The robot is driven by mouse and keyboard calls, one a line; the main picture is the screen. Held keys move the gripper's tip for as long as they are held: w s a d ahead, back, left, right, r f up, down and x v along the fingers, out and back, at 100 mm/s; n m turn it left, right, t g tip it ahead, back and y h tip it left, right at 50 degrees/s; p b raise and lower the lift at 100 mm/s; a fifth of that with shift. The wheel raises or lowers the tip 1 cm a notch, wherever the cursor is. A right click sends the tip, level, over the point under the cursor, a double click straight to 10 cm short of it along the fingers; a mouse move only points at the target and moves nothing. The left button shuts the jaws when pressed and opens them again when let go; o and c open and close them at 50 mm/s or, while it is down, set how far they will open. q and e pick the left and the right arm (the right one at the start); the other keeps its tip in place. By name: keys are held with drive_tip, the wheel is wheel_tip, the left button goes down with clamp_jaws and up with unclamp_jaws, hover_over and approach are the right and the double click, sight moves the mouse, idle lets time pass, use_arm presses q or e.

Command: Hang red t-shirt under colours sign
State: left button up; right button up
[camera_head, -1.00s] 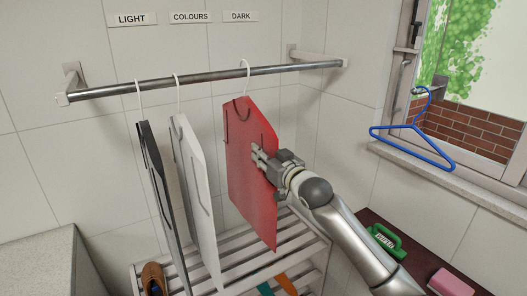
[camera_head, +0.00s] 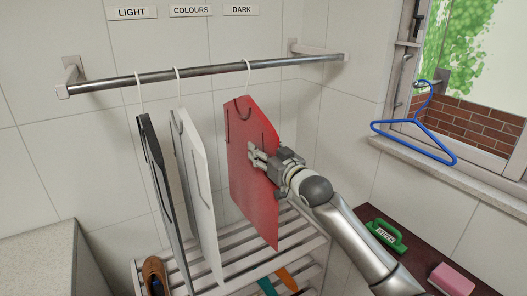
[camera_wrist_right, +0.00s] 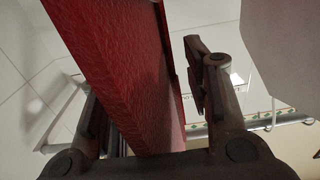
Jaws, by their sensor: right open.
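The red t-shirt (camera_head: 252,185) is a flat, board-like shape hanging by a white hook from the metal rail, below the DARK sign (camera_head: 241,10). The COLOURS sign (camera_head: 191,11) is on the wall to the left of it. My right gripper (camera_head: 258,158) is at the shirt's right edge. In the right wrist view the red t-shirt (camera_wrist_right: 125,75) passes between the two open fingers of the gripper (camera_wrist_right: 142,75), with a visible gap to the right finger. My left gripper is not in view.
The rail (camera_head: 205,74) also carries a white shirt (camera_head: 198,180) under COLOURS and a black one (camera_head: 163,190) under LIGHT. A slatted rack (camera_head: 285,240) stands below. A blue hanger (camera_head: 415,135) is by the window. A green brush (camera_head: 386,235) and pink block (camera_head: 452,279) lie at right.

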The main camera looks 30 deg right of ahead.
drive_tip(key=shift+f, duration=0.1)
drive_tip(key=s, duration=1.2)
drive_tip(key=s+a+f+g, duration=0.2)
drive_tip(key=s+f+g, duration=0.15)
drive_tip(key=f, duration=0.55)
drive_tip(key=s+a+f+g, duration=0.25)
drive_tip(key=s+f, duration=0.25)
drive_tip(key=f, duration=0.4)
drive_tip(key=s+a+f+g, duration=0.3)
drive_tip(key=s+f, duration=0.1)
drive_tip(key=s, duration=0.4)
drive_tip(key=s+a+f+n+g+h, duration=0.1)
drive_tip(key=s+a+f+g, duration=0.1)
drive_tip(key=s+f, duration=0.4)
drive_tip(key=s+a+f+g, duration=0.3)
drive_tip(key=s, duration=0.6)
wheel_tip(320, 180, down, 28)
drive_tip(key=s+g, duration=0.2)
drive_tip(key=s+d+f+g, duration=0.1)
drive_tip(key=s+d+f, duration=0.2)
drive_tip(key=s+f, duration=1.2)
drive_tip(key=shift+s+f+n+b, duration=0.15)
drive_tip(key=shift+s+n+b, duration=0.2)
drive_tip(key=shift+s, duration=0.3)
